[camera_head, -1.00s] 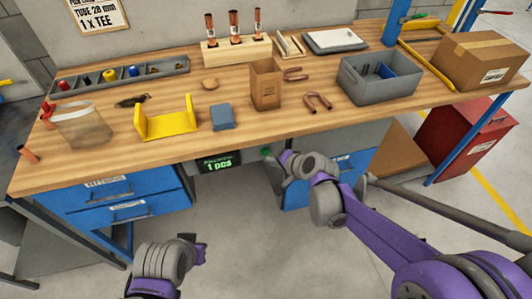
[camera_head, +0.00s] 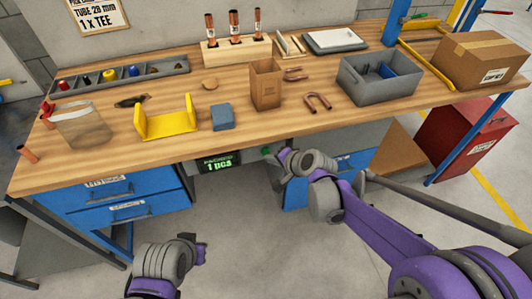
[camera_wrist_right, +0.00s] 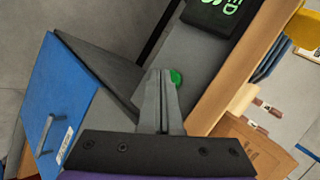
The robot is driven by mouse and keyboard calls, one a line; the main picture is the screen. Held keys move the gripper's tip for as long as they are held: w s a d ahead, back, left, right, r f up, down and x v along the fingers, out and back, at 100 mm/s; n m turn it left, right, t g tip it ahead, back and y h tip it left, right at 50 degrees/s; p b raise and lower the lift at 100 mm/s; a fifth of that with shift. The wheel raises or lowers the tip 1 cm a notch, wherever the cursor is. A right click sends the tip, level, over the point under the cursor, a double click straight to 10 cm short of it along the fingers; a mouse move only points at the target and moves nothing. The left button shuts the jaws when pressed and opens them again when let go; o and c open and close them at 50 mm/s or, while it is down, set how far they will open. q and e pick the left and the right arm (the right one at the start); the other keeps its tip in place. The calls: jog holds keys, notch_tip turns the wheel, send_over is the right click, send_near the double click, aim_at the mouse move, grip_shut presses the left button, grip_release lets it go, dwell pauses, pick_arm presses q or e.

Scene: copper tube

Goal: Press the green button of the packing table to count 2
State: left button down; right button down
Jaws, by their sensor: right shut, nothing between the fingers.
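The green button (camera_head: 266,150) sits on the grey panel under the packing table's front edge, right of the counter display (camera_head: 219,162), which reads "1 pcs". My right gripper (camera_head: 271,158) is shut and empty, with its fingertips close to the button. In the right wrist view the shut fingers (camera_wrist_right: 160,80) point at the green button (camera_wrist_right: 176,77) and partly cover it; I cannot tell whether they touch. The display (camera_wrist_right: 215,12) is partly visible at the top there. My left gripper (camera_head: 200,250) hangs low in front of the table, and its finger opening is unclear.
The wooden tabletop (camera_head: 180,160) carries a yellow bracket (camera_head: 167,125), a brown paper bag (camera_head: 265,88), a grey bin (camera_head: 380,80) and a cardboard box (camera_head: 480,58). Blue drawers (camera_head: 125,195) stand below at left. The floor between the drawer units is clear.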

jog(key=shift+w+a, duration=0.2)
jog(key=shift+w, duration=0.3)
dwell(0.6)
dwell(0.3)
jog(key=shift+s+d, duration=0.35)
jog(key=shift+s, duration=0.55)
jog(key=shift+s+d, duration=0.25)
jog(key=shift+s, duration=0.55)
jog(key=shift+s+d, duration=0.25)
jog(key=shift+s, duration=0.55)
jog(key=shift+s+d, duration=0.25)
jog(key=shift+s, duration=0.55)
jog(key=s+d+r+n+g+h+p, duration=0.1)
jog(key=s+d+r+n+h+p, duration=0.2)
jog(key=s+d, duration=0.5)
jog(key=s+d+r+n+g+h+p, duration=0.1)
jog(key=s+d+r+n+h+p, duration=0.2)
jog(key=s+d+r, duration=0.4)
jog(key=s+d+n+p, duration=0.1)
jog(key=s+p, duration=0.1)
jog(key=s, duration=0.3)
jog(key=shift+s+d, duration=0.15)
jog(key=shift+s, duration=0.1)
